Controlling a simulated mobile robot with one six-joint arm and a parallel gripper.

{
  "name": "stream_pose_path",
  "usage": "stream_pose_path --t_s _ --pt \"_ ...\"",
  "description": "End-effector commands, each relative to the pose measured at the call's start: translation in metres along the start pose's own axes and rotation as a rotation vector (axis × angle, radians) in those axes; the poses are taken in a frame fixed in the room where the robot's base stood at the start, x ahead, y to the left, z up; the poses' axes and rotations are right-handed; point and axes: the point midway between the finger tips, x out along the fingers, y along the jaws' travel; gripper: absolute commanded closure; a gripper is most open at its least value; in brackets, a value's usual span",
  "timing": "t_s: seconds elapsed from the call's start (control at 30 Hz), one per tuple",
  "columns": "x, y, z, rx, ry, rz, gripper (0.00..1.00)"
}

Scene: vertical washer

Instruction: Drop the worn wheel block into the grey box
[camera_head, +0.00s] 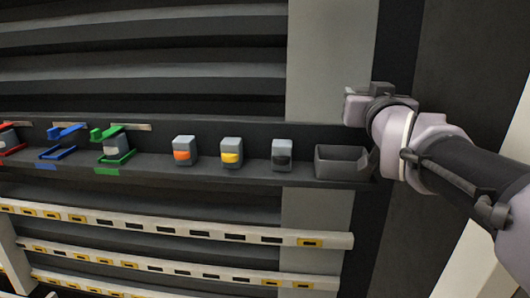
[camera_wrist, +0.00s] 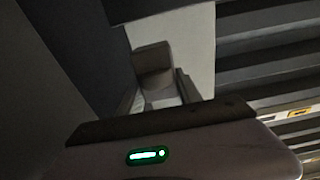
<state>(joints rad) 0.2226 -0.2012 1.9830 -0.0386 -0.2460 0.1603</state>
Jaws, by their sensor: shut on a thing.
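My gripper (camera_wrist: 157,84) shows in the wrist view, shut on a plain grey block (camera_wrist: 152,60). No wheel shows on the side of the block I see, so I cannot tell its wear. In the head view the wrist end of my arm is at the right, above and right of the grey box (camera_head: 341,171), and the fingers are mostly hidden. The grey box is open-topped and stands at the right end of the dark shelf. I see nothing inside it, though its floor is partly hidden. The box cannot be made out in the wrist view.
On the shelf (camera_head: 225,176) stand blocks with orange (camera_head: 183,150), yellow (camera_head: 231,152) and black (camera_head: 282,154) wheels. Further left are green (camera_head: 115,158), blue (camera_head: 57,153) and red (camera_head: 10,152) holders. The green and red ones hold grey blocks; the blue one looks empty.

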Motion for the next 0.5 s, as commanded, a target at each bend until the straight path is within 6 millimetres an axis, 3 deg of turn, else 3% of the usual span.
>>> stream_pose_path --t_s 0.3,0.5 --pt "0.000 -0.001 0.048 -0.001 -0.003 -0.001 1.00" --pt "0.000 -0.001 0.058 0.000 -0.001 -0.001 1.00"
